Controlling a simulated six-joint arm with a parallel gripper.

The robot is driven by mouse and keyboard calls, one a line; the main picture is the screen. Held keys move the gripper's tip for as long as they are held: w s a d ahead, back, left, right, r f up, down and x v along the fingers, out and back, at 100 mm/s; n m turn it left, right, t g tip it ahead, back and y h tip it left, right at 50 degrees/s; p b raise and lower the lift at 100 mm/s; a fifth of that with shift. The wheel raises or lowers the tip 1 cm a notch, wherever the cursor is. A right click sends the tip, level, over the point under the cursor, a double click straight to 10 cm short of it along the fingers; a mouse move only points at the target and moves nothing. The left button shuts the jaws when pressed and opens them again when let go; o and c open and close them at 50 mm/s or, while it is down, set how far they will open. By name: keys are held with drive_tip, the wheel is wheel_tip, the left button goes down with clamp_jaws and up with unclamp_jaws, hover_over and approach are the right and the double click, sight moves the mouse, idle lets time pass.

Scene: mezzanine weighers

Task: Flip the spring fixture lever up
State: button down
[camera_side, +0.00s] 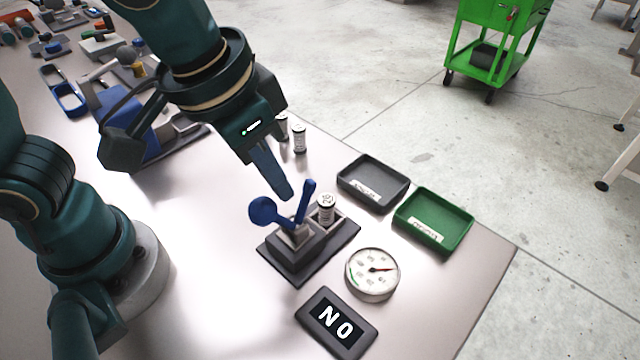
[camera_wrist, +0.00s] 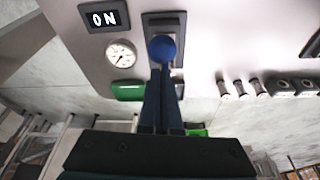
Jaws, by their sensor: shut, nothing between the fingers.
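The spring fixture (camera_side: 290,262) is a dark block on a plate on the bench. Its blue lever (camera_side: 263,211) has a round knob leaning out to the left and a blue arm rising beside it. A white labelled cylinder (camera_side: 325,207) stands upright in the fixture, right of the lever. My gripper (camera_side: 285,194) is shut and empty, pointing down just above and behind the lever; I cannot tell whether it touches. In the wrist view the knob (camera_wrist: 162,48) appears right at the fingertips (camera_wrist: 161,72), hiding part of the fixture.
A grey tray (camera_side: 373,182) and a green tray (camera_side: 433,220) are to the right. Small cylinders (camera_side: 299,139) stand behind. The bench's right edge is close.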

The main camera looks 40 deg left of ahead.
sight(259, 207)
drive_tip(key=shift+s+f, duration=0.25)
drive_tip(key=shift+s, duration=0.5)
drive_tip(key=shift+s+f, duration=0.25)
drive_tip(key=shift+s, duration=0.5)
drive_tip(key=w+d+r, duration=0.1)
drive_tip(key=w+r, duration=0.2)
drive_tip(key=w, duration=0.1)
drive_tip(key=s+r, duration=0.6)
drive_tip(key=s, duration=0.2)
drive_tip(key=w+a+f+n+t, duration=0.1)
drive_tip(key=a+f, duration=0.2)
drive_tip(key=a, duration=0.3)
drive_tip(key=w+a+f+t, duration=0.1)
drive_tip(key=w+a+f, duration=0.1)
drive_tip(key=a, duration=0.4)
drive_tip(key=shift+w+f+n+y, duration=0.3)
drive_tip(key=shift+f+n, duration=0.1)
drive_tip(key=shift+f, duration=0.3)
